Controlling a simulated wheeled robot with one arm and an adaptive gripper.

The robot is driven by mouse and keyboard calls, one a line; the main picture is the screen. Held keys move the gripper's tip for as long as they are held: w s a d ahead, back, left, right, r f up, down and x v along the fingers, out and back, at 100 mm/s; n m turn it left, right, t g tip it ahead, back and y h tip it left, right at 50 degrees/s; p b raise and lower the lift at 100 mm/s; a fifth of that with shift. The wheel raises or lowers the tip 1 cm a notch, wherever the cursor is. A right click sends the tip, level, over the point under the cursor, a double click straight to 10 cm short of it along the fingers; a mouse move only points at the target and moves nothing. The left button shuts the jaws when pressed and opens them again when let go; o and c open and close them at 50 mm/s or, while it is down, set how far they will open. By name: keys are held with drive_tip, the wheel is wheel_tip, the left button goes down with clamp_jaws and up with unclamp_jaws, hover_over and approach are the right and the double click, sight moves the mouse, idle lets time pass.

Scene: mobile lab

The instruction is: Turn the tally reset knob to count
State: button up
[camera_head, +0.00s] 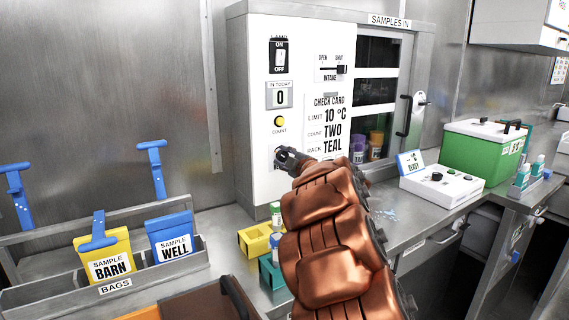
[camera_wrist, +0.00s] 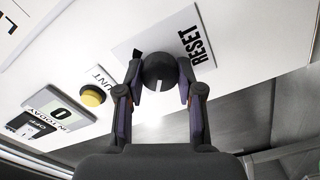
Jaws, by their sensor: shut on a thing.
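The tally reset knob (camera_wrist: 160,70) is a dark round knob on a pale plate in the wrist view. A short white mark on it faces the lower edge of the picture. The word RESET is printed to its right; a label to its left is mostly hidden by a finger. My gripper (camera_wrist: 160,88) is shut on the knob, one finger on each side. In the head view my gripper (camera_head: 290,158) is at the lower left of the white panel and hides most of the knob. Above it are a yellow COUNT button (camera_head: 280,121) and a counter (camera_head: 280,98) reading 0.
The panel also holds an ON/OFF switch (camera_head: 279,55), an intake slider (camera_head: 335,69) and a check card (camera_head: 325,125). A bag rack (camera_head: 190,262) is at left, a white control box (camera_head: 441,188) at right.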

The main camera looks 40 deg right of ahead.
drive_tip(key=shift+f+n+b, duration=0.15)
drive_tip(key=shift+n+b, duration=0.2)
drive_tip(key=shift+n, duration=0.35)
drive_tip(key=o, duration=1.2)
drive_tip(key=shift+c, duration=0.2)
drive_tip(key=s, duration=1.2)
drive_tip(key=shift+a, duration=0.4)
